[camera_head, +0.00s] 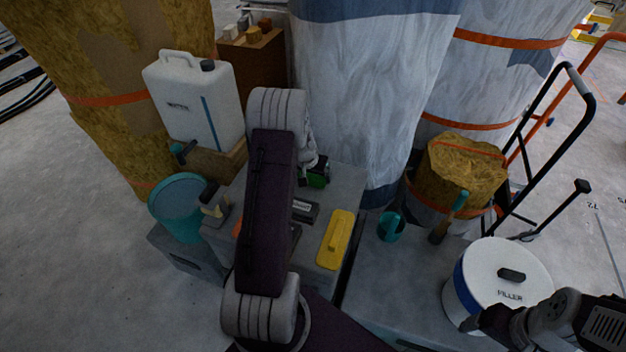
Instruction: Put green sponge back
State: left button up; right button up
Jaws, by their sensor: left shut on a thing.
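The green sponge (318,178) is in the camera_head view, small and dark green, above the back part of the left grey box top. My left gripper (315,168) is shut on it; the fingers are small and partly hidden behind my own arm. I cannot tell whether the sponge touches the surface under it. My right arm comes in at the lower right, by the filler bucket (505,282); its dark end (488,319) is too unclear to show its jaws.
A yellow float (336,240) and a dark labelled block (304,211) lie on the left grey box (350,182). A teal cup (391,227) and brush (447,218) are right. Large wrapped rolls (365,90) block the back.

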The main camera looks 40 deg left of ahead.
pick_arm(q)
jog(key=shift+f, duration=0.8)
jog(key=shift+r, duration=0.15)
jog(key=shift+f, duration=0.2)
jog(key=o, duration=1.3)
jog(key=shift+c, duration=0.2)
jog(key=shift+r+p, duration=0.3)
jog(key=shift+r, duration=0.4)
jog(key=p+v, duration=0.3)
jog(key=v, duration=0.8)
jog(key=s+d+m+g, duration=0.1)
jog(key=s+d, duration=0.7)
jog(key=d, duration=0.3)
jog(key=s+d+m+g+h, duration=0.1)
jog(key=s+d+m+g, duration=0.1)
jog(key=s+d, duration=0.5)
jog(key=d, duration=0.4)
jog(key=shift+s+r+h, duration=0.3)
jog(key=shift+s+r, duration=0.05)
jog(key=shift+s, duration=0.05)
pick_arm(e)
notch_tip(320, 180, up, 3)
jog(key=shift+f, duration=0.1)
pick_arm(q)
notch_tip(320, 180, up, 19)
jog(key=p, duration=1.9)
pick_arm(e)
notch_tip(320, 180, up, 19)
